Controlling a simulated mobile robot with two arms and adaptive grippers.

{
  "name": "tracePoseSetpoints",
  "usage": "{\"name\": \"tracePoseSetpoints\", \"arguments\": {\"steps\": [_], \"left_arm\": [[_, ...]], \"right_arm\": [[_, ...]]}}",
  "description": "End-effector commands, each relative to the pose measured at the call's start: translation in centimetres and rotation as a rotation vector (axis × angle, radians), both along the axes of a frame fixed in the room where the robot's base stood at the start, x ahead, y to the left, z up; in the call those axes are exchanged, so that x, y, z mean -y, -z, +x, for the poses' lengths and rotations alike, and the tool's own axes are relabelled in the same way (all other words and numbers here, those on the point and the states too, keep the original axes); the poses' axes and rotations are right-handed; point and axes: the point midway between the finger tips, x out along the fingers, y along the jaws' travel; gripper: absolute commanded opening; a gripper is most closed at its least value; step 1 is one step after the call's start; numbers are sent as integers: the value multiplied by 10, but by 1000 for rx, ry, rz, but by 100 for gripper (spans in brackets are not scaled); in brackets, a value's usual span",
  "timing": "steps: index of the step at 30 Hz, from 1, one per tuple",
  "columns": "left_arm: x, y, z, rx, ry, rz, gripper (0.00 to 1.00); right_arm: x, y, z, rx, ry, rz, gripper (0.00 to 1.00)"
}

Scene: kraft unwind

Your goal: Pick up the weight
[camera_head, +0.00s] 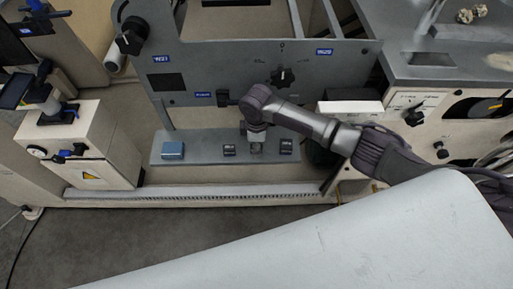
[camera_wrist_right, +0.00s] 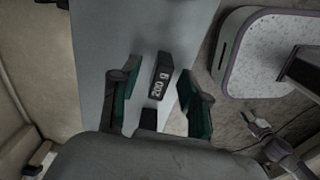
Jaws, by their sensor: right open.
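A dark block marked "200 g" (camera_wrist_right: 161,76) lies on the grey shelf, between the fingertips of my right gripper (camera_wrist_right: 160,82) in the right wrist view. The fingers are open, with a gap on each side of the block. A second dark block (camera_wrist_right: 149,119) shows partly, nearer the palm. In the head view my right gripper (camera_head: 256,147) points down over the shelf (camera_head: 200,172), between a small dark block on its left (camera_head: 229,150) and another on its right (camera_head: 286,147). I cannot tell which of these is marked 200 g. My left gripper is not in view.
A blue-grey box (camera_head: 172,150) sits at the shelf's left end. A grey panel (camera_head: 210,62) with knobs rises behind the shelf. A beige machine unit (camera_head: 85,150) stands to the left, and a control cabinet (camera_head: 440,125) to the right.

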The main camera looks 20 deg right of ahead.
Motion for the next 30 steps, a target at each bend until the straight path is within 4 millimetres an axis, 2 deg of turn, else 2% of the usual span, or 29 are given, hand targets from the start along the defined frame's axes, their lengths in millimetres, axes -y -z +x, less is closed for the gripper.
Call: {"name": "tracePoseSetpoints", "arguments": {"steps": [2,10,23,26,30], "left_arm": [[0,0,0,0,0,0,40],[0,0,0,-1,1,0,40],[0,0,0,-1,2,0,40],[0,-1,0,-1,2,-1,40],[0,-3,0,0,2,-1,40]], "right_arm": [[0,0,0,0,0,0,46],[0,0,0,0,0,0,1],[0,-2,0,0,0,1,0],[0,-7,1,0,0,1,0],[0,-24,1,2,0,2,0]]}}
